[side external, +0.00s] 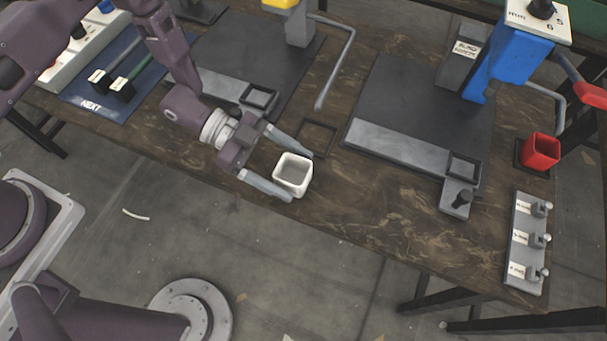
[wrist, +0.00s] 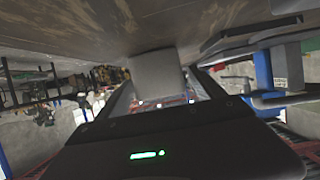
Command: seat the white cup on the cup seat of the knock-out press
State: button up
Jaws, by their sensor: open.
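The white cup (side external: 293,175) is square, hollow and upright on the brown table, near its front edge. My gripper (side external: 299,175) is open, with one finger on each side of the cup. I cannot tell whether either finger touches it. In the wrist view the cup (wrist: 157,75) is a pale block between the fingers. A square seat frame (side external: 260,97) is on the yellow-headed press's grey bar, and another (side external: 463,167) is on the blue press's bar. Both look empty. I cannot read which press is the knock-out press.
An empty square outline (side external: 318,138) lies on the table just behind my gripper. A lever (side external: 335,68) hangs behind it. A red cup (side external: 541,151) stands at the right, near a labelled rack (side external: 528,243). A blue mat (side external: 112,82) with two tools lies at the left.

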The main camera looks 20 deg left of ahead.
jog(key=v, duration=0.8)
jog(key=shift+a, duration=0.2)
jog(key=w+a+r+n+t+y, duration=0.2)
jog(key=w+a+r+t+y, duration=0.25)
jog(key=w, duration=0.45)
jog(key=w+a+r+n+t+y, duration=0.1)
jog(key=a+r+n+t+y, duration=0.2)
jog(key=a+r, duration=0.4)
jog(key=w+a+r+n+t+y, duration=0.1)
jog(key=a+r+n+y, duration=0.4)
jog(key=r, duration=0.5)
jog(key=s+a+r+n+g+y, duration=0.1)
jog(key=s+a+r+n, duration=0.2)
jog(key=s, duration=0.6)
jog(key=s+a+r+n+g+y, duration=0.1)
jog(key=s+r+n+y, duration=0.2)
jog(key=s, duration=0.6)
jog(key=s+d+n+h, duration=0.2)
jog(key=s+d+h, duration=0.1)
jog(key=s, duration=0.6)
jog(key=shift+r+g, duration=0.45)
